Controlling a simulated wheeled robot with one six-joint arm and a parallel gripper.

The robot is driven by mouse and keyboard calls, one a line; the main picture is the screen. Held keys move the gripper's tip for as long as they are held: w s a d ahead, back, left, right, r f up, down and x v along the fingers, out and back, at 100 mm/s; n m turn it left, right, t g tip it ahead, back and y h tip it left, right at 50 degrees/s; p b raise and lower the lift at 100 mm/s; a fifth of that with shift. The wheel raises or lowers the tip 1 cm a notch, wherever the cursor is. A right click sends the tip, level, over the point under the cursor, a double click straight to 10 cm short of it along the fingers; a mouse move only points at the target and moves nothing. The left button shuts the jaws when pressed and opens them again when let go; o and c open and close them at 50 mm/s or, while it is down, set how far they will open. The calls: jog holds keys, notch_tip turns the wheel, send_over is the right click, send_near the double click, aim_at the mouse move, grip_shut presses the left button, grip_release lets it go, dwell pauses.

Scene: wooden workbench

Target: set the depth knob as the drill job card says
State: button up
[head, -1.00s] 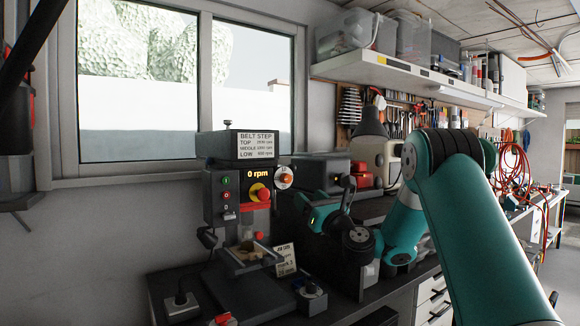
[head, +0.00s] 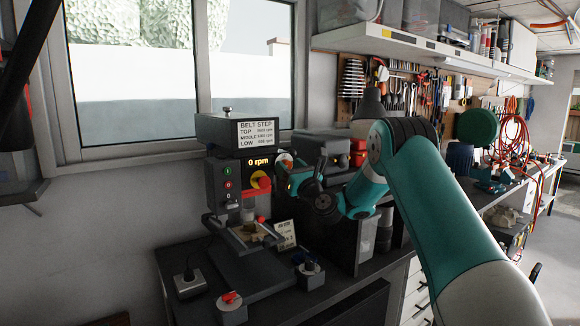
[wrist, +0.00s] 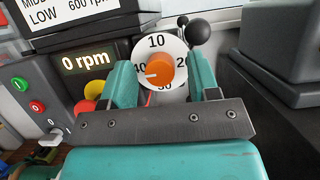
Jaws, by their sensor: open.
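The orange depth knob (wrist: 160,70) sits on a white dial (wrist: 157,45) marked 10, 20, 30 and 40 in the wrist view. Its white pointer line points left, near the 40. My gripper (wrist: 163,78) is open, one teal finger on each side of the knob; I cannot tell whether they touch it. In the head view the dial (head: 284,160) shows at the right side of the drill press (head: 228,180), with my gripper (head: 291,180) at it. The job card (head: 285,235) stands by the drill's table, its writing too small to read.
The display (head: 259,162) reads 0 rpm. A black ball-ended lever (wrist: 200,32) is just right of the dial. A red-yellow stop button (head: 261,180) is close on the left. Small switch boxes (head: 309,272) stand on the bench in front.

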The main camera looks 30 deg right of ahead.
jog(key=c, duration=0.9)
